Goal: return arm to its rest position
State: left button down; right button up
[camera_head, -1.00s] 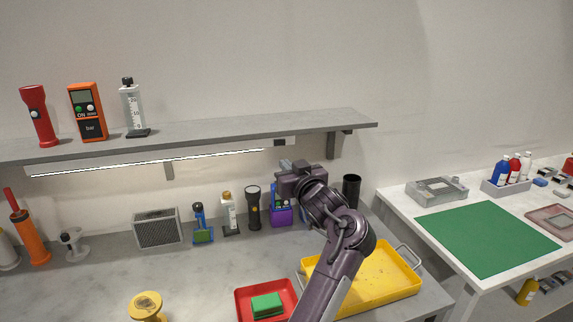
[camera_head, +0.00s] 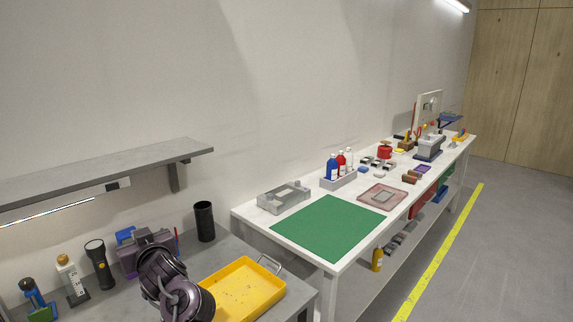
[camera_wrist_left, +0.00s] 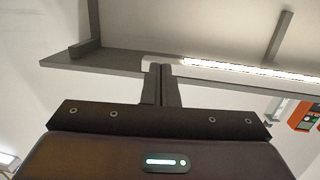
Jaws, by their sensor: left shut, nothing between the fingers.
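My left arm comes in from the bottom of the head view, dark purple and bent. Its gripper (camera_head: 146,252) is above the back of the grey bench, in front of the tool holder, which it mostly hides. In the left wrist view the two dark fingers (camera_wrist_left: 161,85) are pressed together with nothing between them. They point toward the underside of the shelf (camera_wrist_left: 110,62). My right arm and gripper are not in view.
The grey shelf (camera_head: 130,165) hangs above the bench. A black cup (camera_head: 204,222), a flashlight (camera_head: 98,264) and a yellow tray (camera_head: 240,292) are near my arm. A white table with a green mat (camera_head: 328,228) stands to the right. The wall area above is clear.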

pick_arm(q)
jog(key=s+d+f+m+g+h, duration=0.1)
jog(key=s+d+f+m+h, duration=0.2)
jog(key=s+d+f+h, duration=0.4)
jog(key=s+d+f+m+g+h, duration=0.1)
jog(key=s+d+f+m+h, duration=0.3)
jog(key=f, duration=0.5)
jog(key=s+d+f+m+g, duration=0.1)
jog(key=s+d+f+g, duration=0.1)
jog(key=s, duration=0.5)
jog(key=s+d+f+m+g, duration=0.1)
jog(key=s+d+f+g, duration=0.15)
jog(key=s, duration=0.55)
jog(key=s+d+f+m+g, duration=0.1)
jog(key=s+d+m+g, duration=0.1)
jog(key=s, duration=0.5)
notch_tip(320, 180, down, 28)
jog(key=g, duration=0.1)
jog(key=s+a+f+g, duration=0.1)
jog(key=s+a+f, duration=0.1)
jog(key=s+f, duration=0.8)
jog(key=s+a+f, duration=0.1)
jog(key=s+f, duration=0.9)
jog(key=shift+s+a+f+g, duration=0.3)
jog(key=shift+s+a+g, duration=0.05)
jog(key=shift+s, duration=0.05)
